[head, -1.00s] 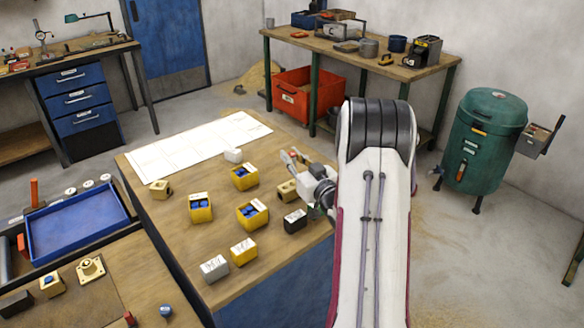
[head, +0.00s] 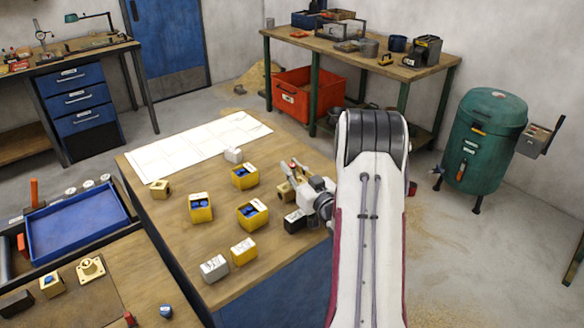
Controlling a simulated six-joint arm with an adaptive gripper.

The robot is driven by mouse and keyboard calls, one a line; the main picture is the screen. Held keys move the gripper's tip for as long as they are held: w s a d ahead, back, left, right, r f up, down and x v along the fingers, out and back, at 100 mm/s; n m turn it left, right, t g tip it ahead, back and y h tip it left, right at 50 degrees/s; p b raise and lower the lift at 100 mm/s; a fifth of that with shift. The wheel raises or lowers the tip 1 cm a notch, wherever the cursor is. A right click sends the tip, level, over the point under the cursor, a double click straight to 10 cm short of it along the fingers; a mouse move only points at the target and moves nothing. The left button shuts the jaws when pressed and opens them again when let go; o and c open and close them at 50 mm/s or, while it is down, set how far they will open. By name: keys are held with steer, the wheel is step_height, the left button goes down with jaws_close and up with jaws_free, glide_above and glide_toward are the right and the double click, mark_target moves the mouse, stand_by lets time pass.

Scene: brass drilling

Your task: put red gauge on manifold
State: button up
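A small red piece (head: 129,318), possibly the red gauge, stands at the front edge of the lower left bench; it is too small to read. A similar blue piece (head: 165,311) is to its right. A brass flanged fitting (head: 90,268) lies on that bench; I cannot tell if it is the manifold. My gripper (head: 290,172) is above the right side of the middle table, close over a brass block (head: 287,191), which it partly hides. Small red spots show at its fingers. I cannot tell whether it holds anything.
Yellow boxes with blue contents (head: 200,208) and several brass, white and black blocks stand on the middle table (head: 160,235). A white sheet (head: 190,146) lies at its back. A blue tray (head: 75,222) is on the left. A green tank (head: 487,140) stands at right.

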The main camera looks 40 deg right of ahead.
steer(key=o, duration=0.3)
steer(key=shift+r, duration=0.2)
steer(key=shift+s+a, duration=0.4)
steer(key=shift+s, duration=1.55)
steer(key=shift+s+a, duration=0.4)
steer(key=shift+s, duration=1.6)
steer(key=shift+s+a, duration=0.4)
steer(key=shift+s, duration=1.55)
steer(key=shift+w, duration=0.1)
